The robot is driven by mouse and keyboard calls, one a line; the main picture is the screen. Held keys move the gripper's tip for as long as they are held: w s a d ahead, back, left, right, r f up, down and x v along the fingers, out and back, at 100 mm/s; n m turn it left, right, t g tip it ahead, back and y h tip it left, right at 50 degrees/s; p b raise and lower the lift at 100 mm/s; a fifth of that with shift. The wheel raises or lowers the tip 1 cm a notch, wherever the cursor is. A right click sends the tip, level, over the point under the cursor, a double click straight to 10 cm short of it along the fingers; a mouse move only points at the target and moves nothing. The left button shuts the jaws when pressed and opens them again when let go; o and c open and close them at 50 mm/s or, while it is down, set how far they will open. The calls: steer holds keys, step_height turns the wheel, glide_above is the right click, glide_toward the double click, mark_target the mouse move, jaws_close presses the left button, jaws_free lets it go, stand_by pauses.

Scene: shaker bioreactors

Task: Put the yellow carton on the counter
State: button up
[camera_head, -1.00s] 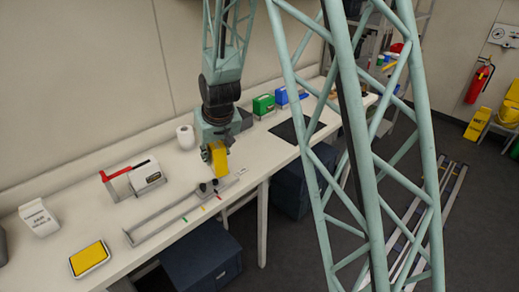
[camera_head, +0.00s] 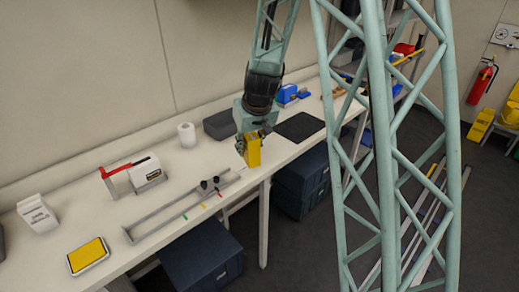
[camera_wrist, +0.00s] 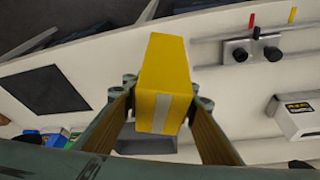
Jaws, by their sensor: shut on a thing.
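The yellow carton (camera_head: 252,150) is a small upright box in the head view, held just above or at the counter (camera_head: 226,207) near its front edge; I cannot tell whether it touches. My gripper (camera_head: 246,141) is shut on it from above. In the wrist view the yellow carton (camera_wrist: 165,75), with a grey patch on its near face, sits between the fingers of my gripper (camera_wrist: 165,110). The counter (camera_wrist: 120,65) shows pale beneath it.
A metal rail fixture (camera_head: 170,216) with black knobs lies left of the carton. A black mat (camera_head: 300,126) lies to the right. A dark grey box (camera_head: 220,124) and a white roll (camera_head: 187,134) stand behind. Bare counter lies between the carton and the mat.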

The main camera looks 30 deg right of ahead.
steer(key=s+d+b, duration=0.1)
steer(key=d, duration=0.7)
steer(key=shift+s+d+f+m, duration=0.15)
steer(key=shift+d+f+m, duration=0.05)
steer(key=shift+f+m, duration=0.1)
steer(key=w+p, duration=0.1)
steer(key=w, duration=0.4)
steer(key=w+d+f+p, duration=0.1)
steer(key=w, duration=0.4)
steer(key=w+d+p, duration=0.1)
steer(key=w, duration=0.5)
steer(key=shift+d+f+p, duration=0.15)
steer(key=shift+f+p, duration=0.1)
steer(key=shift+p, duration=0.1)
steer(key=shift+s+f+b, duration=0.1)
steer(key=shift+f+b, duration=0.25)
steer(key=shift+f, duration=1.4)
steer(key=shift+f, duration=0.2)
steer(key=o, duration=0.9)
